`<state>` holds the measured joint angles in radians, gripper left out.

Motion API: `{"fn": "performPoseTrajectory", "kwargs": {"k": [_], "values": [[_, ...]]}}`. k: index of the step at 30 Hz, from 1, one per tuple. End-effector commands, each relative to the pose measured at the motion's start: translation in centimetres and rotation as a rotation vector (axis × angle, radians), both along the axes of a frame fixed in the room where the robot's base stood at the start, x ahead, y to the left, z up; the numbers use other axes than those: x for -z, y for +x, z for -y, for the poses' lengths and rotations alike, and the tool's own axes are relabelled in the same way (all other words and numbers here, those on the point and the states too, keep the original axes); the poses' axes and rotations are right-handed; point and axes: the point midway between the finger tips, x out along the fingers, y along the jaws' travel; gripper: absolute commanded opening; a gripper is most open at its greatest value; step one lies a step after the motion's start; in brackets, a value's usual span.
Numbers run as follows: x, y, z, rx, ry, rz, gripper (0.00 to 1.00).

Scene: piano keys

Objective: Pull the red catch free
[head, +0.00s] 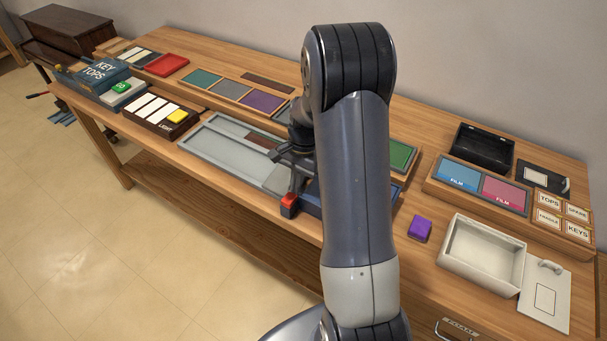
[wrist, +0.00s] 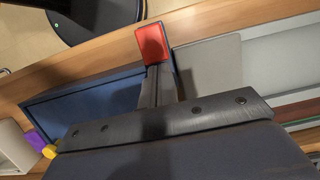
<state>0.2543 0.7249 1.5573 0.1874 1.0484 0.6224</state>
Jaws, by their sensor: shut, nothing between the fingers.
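The red catch (head: 289,199) is a small red block at the front edge of the workbench, on a dark base at the corner of a blue tray. In the wrist view the red catch (wrist: 152,42) shows its flat top just beyond my fingertips. My gripper (head: 295,186) points down at the catch from above and behind. In the wrist view my gripper (wrist: 158,72) has its fingers together with nothing between them. The tips look to be at or just over the catch's edge; I cannot tell whether they touch it. My arm hides much of the blue tray (wrist: 85,108).
A grey tray (head: 225,152) lies left of the catch. A purple block (head: 420,229) and an open white box (head: 481,252) stand to the right. Film panels (head: 458,181) and label cards lie farther right. The floor (head: 90,230) in front of the bench is clear.

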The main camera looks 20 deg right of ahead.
Motion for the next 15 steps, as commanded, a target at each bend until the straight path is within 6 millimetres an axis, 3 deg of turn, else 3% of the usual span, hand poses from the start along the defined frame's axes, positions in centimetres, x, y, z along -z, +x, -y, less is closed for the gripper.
{"fn": "performPoseTrajectory", "kwargs": {"k": [8, 15], "values": [[-0.8, 0.1, 0.1, 0.0, 0.003, -0.002, 0.0], [-5.3, 0.8, 1.1, 0.001, 0.0, 0.004, 0.0]]}}
